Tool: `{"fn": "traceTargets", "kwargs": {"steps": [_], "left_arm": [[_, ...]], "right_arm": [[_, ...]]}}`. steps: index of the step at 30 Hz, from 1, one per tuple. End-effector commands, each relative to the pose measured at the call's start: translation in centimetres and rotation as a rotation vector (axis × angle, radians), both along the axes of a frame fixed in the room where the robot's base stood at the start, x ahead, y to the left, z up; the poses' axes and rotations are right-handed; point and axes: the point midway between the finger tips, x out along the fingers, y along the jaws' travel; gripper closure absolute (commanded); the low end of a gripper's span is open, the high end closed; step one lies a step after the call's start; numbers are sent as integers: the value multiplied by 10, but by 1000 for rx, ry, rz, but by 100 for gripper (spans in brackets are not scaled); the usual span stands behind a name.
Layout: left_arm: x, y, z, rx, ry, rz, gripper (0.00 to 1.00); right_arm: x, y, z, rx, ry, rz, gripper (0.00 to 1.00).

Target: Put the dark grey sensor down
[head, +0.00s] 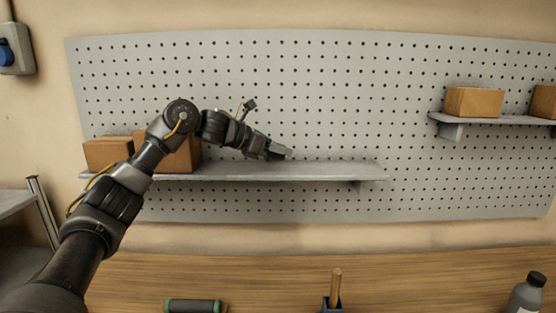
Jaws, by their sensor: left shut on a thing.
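My left gripper (278,151) reaches in from the left over the long grey shelf (320,170) on the pegboard. It is shut on a small dark grey thing, likely the dark grey sensor (281,150), which is tiny in this view and partly hidden by the fingers. The gripper is close above the shelf's surface. I cannot tell whether the sensor touches the shelf. My right gripper is not in view.
Cardboard boxes (107,153) stand on the shelf's left end, partly behind my left arm. The shelf's right part is clear. Another shelf (490,120) at the upper right holds boxes (473,102). Below, the wooden bench (250,275) bears a green-ended roll (193,306), a wooden-handled tool (335,288) and a bottle (526,294).

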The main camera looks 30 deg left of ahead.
Motion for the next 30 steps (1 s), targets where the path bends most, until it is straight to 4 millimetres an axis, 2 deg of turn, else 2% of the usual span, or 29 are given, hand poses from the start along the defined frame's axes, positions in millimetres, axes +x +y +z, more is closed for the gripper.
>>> {"fn": "traceTargets", "kwargs": {"steps": [2,6,15,16,21,30], "left_arm": [[1,7,-10,0,5,2,97],[1,6,-30,0,4,1,97],[1,5,-37,0,1,1,97],[1,5,-37,0,1,1,74],[1,5,-37,0,1,0,53],[0,7,-36,0,0,1,53]], "right_arm": [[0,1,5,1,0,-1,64],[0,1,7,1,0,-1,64],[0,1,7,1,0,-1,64],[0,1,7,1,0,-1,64],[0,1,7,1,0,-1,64],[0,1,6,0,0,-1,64]]}}
